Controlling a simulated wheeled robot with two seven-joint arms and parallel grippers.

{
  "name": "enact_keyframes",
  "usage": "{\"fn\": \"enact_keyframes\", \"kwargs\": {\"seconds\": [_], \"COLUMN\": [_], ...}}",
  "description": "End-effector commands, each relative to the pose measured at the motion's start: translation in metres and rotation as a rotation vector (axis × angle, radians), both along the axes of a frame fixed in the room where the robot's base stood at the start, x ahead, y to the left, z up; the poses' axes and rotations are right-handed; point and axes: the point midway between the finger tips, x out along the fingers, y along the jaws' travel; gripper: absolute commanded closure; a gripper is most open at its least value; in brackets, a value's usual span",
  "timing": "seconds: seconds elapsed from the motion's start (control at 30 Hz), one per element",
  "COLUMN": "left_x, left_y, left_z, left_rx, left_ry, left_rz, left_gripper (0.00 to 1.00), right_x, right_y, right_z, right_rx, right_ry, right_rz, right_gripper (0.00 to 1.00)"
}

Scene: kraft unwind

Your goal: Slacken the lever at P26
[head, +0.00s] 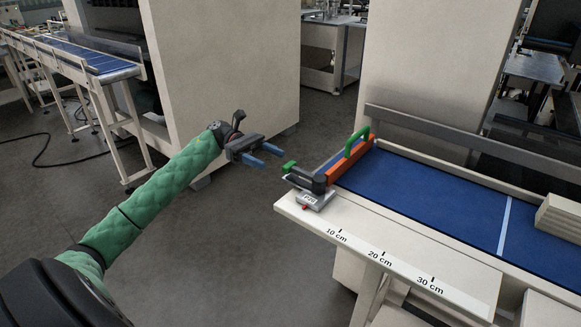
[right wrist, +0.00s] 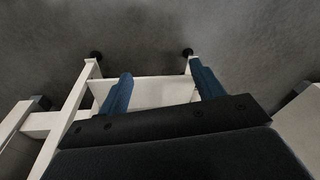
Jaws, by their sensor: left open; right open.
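A dark clamp with a small green lever (head: 289,166) sits at the near left corner of the blue conveyor table. A grey block with a white label (head: 309,198) and a small red part lies just in front of it; the label's text is too small to read surely. An orange bar (head: 350,160) with a green loop handle (head: 357,141) runs back from the clamp. My left gripper (head: 268,157) is open and empty, in the air left of the green lever and apart from it. My right gripper (right wrist: 160,72) is open and empty in the right wrist view.
The blue conveyor bed (head: 430,203) has a white front edge marked 10, 20 and 30 cm. Pale boards (head: 561,217) lie at its right end. A tall beige cabinet (head: 225,70) stands behind my left gripper. White frame legs (right wrist: 75,115) stand below my right gripper.

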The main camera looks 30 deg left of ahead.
Motion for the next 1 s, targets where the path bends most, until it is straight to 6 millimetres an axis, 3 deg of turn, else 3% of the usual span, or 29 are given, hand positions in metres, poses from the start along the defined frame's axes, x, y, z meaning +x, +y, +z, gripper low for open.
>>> {"fn": "enact_keyframes", "kwargs": {"seconds": [0.27,0.33,0.7,1.0], "left_x": [0.0,-0.001,-0.004,-0.005], "left_y": [-0.012,-0.021,-0.058,-0.075], "left_z": [0.002,0.003,0.003,0.001], "left_rx": [-0.005,-0.005,-0.005,-0.004], "left_ry": [-0.032,-0.031,-0.031,-0.031], "left_rz": [0.004,0.003,0.004,0.005], "left_gripper": [0.42,0.42,0.42,0.42], "right_x": [0.004,0.01,0.021,0.023], "right_y": [0.001,0.0,0.001,0.002], "right_z": [-0.002,-0.023,-0.086,-0.12], "right_rx": [0.0,-0.01,-0.018,-0.022], "right_ry": [-0.009,0.003,0.013,0.012], "right_rz": [-0.002,-0.002,-0.002,-0.003], "right_gripper": [0.33,0.33,0.33,0.33]}}
